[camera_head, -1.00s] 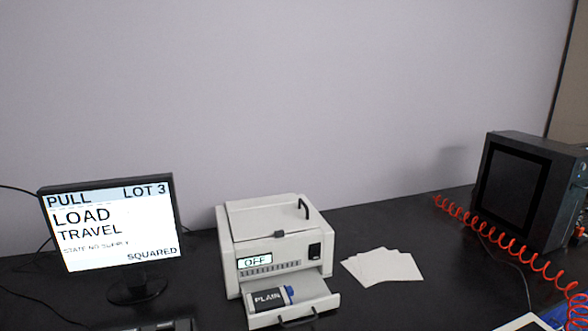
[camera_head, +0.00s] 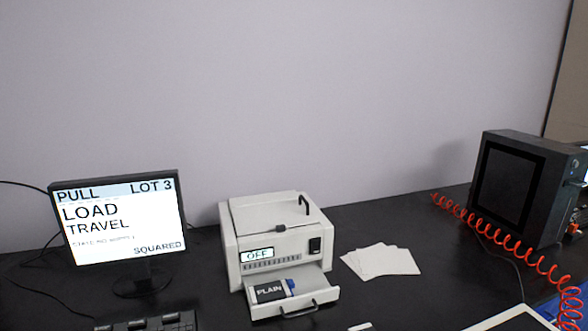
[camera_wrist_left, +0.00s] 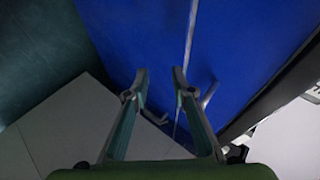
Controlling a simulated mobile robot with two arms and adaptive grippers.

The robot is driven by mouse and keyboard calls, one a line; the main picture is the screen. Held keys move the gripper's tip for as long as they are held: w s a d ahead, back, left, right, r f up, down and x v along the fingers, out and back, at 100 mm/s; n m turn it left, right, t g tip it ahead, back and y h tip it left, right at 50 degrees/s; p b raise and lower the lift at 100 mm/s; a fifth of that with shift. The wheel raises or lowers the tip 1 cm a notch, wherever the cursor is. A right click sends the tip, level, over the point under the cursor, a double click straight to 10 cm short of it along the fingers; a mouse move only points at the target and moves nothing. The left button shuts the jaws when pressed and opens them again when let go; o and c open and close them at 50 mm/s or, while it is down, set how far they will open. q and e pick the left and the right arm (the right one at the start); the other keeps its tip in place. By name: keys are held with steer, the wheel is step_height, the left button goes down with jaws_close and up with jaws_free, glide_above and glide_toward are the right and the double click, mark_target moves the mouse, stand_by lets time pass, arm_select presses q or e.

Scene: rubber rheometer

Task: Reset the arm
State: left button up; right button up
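My left gripper (camera_wrist_left: 160,85) shows only in the left wrist view. Its two fingers are apart with nothing between them. Beyond the fingers is a blue surface (camera_wrist_left: 245,40) with a pale vertical line and bent handle-like parts; I cannot tell whether the fingers are near it. Neither gripper nor arm shows in the head view.
A monitor (camera_head: 120,225) reads PULL, LOT 3, LOAD TRAVEL, SQUARED. A white machine (camera_head: 275,235) reading OFF has its drawer (camera_head: 312,300) out, holding a PLAIN cartridge (camera_head: 268,290). White sheets (camera_head: 382,262), a red coiled hose (camera_head: 500,240) and a dark box (camera_head: 518,185) share the black table.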

arm_select(q)
steer(key=s+a+f+n+g+y, duration=0.1)
steer(key=s+a+f+n+g, duration=0.2)
steer(key=s+a+f, duration=0.5)
steer(key=s+a+f+n+g, duration=0.25)
steer(key=s+f, duration=0.45)
steer(key=f, duration=0.5)
steer(key=s+a+f+n+g, duration=0.2)
steer(key=s+a+f+n, duration=0.1)
steer(key=s, duration=0.5)
steer(key=s+a+f+n+g, duration=0.2)
steer(key=s+a+f+n, duration=0.2)
steer(key=s, duration=0.5)
steer(key=shift+s+a+f+n, duration=0.25)
steer(key=shift+a+f+n, duration=0.1)
steer(key=shift+n, duration=0.1)
